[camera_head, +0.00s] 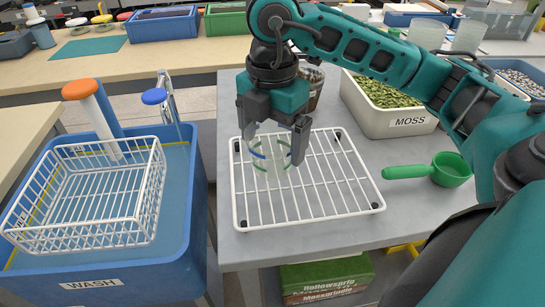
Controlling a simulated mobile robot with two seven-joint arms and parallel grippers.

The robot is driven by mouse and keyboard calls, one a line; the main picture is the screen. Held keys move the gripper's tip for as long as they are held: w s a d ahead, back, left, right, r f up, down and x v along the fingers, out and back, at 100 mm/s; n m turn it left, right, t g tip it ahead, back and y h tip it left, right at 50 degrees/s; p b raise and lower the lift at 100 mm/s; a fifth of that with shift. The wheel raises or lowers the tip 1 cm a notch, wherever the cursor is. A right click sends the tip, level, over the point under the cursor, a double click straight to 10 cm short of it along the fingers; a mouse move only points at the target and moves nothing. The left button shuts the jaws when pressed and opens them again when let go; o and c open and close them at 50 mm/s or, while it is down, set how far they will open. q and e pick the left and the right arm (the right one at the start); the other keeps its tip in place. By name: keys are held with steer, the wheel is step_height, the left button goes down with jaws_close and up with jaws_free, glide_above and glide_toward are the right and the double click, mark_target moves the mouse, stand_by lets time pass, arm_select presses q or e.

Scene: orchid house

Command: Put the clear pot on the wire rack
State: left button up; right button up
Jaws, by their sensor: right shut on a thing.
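The clear pot (271,171) is see-through, with thin blue and green lines around it. My right gripper (274,148) is shut on the clear pot and points down over the white wire rack (336,196). The rack lies flat on the grey table, with dark feet at its corners. The pot is above the left part of the rack; I cannot tell whether its base touches the wires. My left gripper is out of view.
A blue WASH tub (196,222) with a white wire basket (82,225) stands at the left. A MOSS bin (389,126) stands behind the rack. A green scoop (450,169) lies to its right. The rack's right and front parts are bare.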

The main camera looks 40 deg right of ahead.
step_height(320, 180, down, 4)
steer(key=shift+r+b, duration=0.2)
steer(key=shift+b, duration=0.1)
steer(key=shift+f, duration=0.3)
steer(key=shift+f, duration=0.2)
steer(key=o, duration=0.7)
steer(key=shift+r, duration=0.1)
